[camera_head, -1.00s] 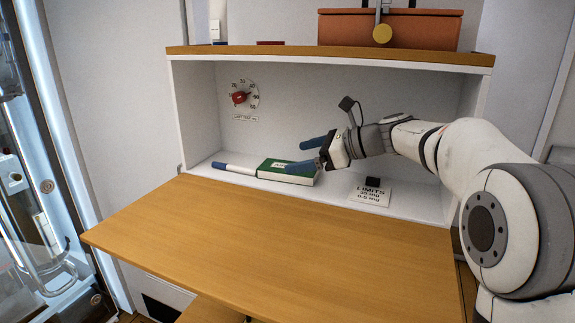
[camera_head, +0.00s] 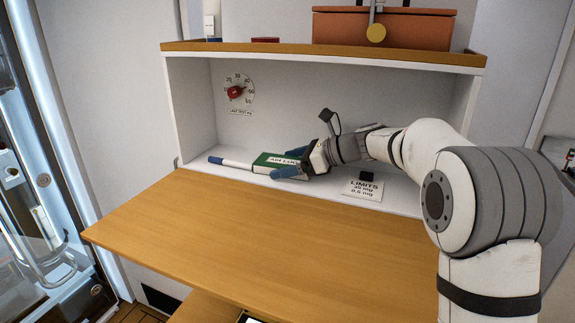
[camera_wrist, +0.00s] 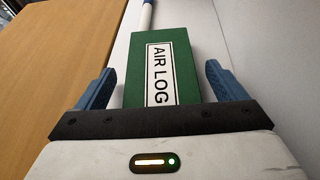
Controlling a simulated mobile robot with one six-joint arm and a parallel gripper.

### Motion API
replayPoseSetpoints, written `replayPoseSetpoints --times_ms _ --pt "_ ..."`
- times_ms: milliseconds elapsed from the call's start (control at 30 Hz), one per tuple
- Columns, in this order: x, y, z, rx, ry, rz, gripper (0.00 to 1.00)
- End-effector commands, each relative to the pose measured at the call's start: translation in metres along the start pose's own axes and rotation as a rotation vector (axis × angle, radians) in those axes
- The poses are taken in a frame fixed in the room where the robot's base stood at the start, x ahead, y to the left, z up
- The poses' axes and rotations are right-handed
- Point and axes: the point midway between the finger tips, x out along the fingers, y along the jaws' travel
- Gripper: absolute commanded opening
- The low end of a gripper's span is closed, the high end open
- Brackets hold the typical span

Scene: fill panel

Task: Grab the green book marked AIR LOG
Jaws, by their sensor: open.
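The green book (camera_head: 270,159) lies flat on the white floor of the open cubby, its right part hidden by my gripper in the head view. In the wrist view the book (camera_wrist: 181,62) shows a white label reading AIR LOG and lies between the two blue fingers. My gripper (camera_wrist: 163,88) is open, one finger on each side of the book, with a visible gap on the right and a narrower one on the left. My gripper also shows at the book's right end in the head view (camera_head: 300,161).
A white stick with a blue end (camera_head: 216,160) lies left of the book. A LIMITS card (camera_head: 363,188) with a small black block stands to the right. A red-pointer dial (camera_head: 236,92) is on the back wall. The wooden desk flap (camera_head: 250,240) is clear.

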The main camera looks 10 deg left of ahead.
Motion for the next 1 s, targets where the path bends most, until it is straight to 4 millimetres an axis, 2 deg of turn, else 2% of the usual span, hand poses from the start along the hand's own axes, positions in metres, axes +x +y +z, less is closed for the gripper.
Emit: replayPoseSetpoints --times_ms 100,800,1000 --pt "-0.0006 -0.0002 -0.0003 0.0 0.0 -0.001 0.91" --pt "-0.0016 -0.0006 -0.0006 0.0 0.0 -0.002 0.34" --pt "-0.0021 -0.0007 0.0003 -0.001 -0.001 -0.003 0.32"
